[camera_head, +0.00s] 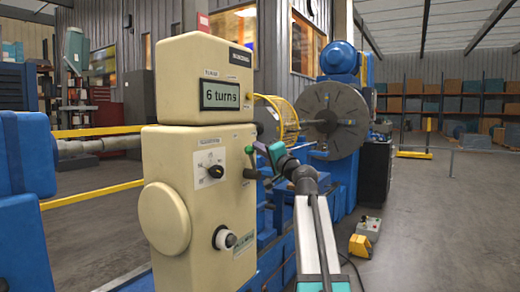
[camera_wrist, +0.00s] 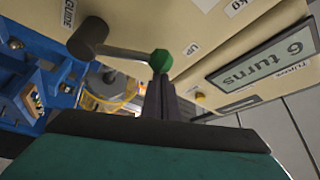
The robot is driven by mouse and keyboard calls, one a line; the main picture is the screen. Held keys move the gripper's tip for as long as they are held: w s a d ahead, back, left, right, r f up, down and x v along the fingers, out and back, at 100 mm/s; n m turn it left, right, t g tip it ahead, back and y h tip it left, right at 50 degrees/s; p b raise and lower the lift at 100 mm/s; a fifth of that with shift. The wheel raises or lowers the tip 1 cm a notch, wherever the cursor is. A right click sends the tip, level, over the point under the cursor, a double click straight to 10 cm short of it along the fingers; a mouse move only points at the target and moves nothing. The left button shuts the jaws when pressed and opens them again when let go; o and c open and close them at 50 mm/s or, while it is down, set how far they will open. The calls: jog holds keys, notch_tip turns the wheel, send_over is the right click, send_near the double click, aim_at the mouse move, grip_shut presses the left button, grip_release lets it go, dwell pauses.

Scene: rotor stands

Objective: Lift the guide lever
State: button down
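The guide lever has a dark round hub (camera_wrist: 88,37) beside the "GUIDE" label, a thin grey rod and a green knob (camera_wrist: 160,61). In the head view its green knob (camera_head: 249,150) stands out from the right side of the cream control box (camera_head: 185,215), above the dark hub. My gripper (camera_head: 257,148) is right at the knob. In the wrist view my gripper's dark fingers (camera_wrist: 161,84) are close together, with their tips at the knob. They look shut; I see no part of the lever between them. Whether they touch the knob is unclear.
The box's display (camera_head: 220,95) reads "6 turns". Behind it are a yellow wire guard (camera_head: 277,118) and a large grey disc (camera_head: 334,118) on the blue machine. A yellow foot pedal (camera_head: 360,245) lies on the floor at right. The floor further right is mostly clear.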

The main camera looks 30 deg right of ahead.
jog(key=shift+w+d+r, duration=0.5)
jog(key=shift+d+r, duration=0.6)
jog(key=shift+d, duration=0.5)
jog(key=v, duration=1)
jog(key=shift+s+d+f, duration=0.1)
jog(key=shift+f, duration=0.1)
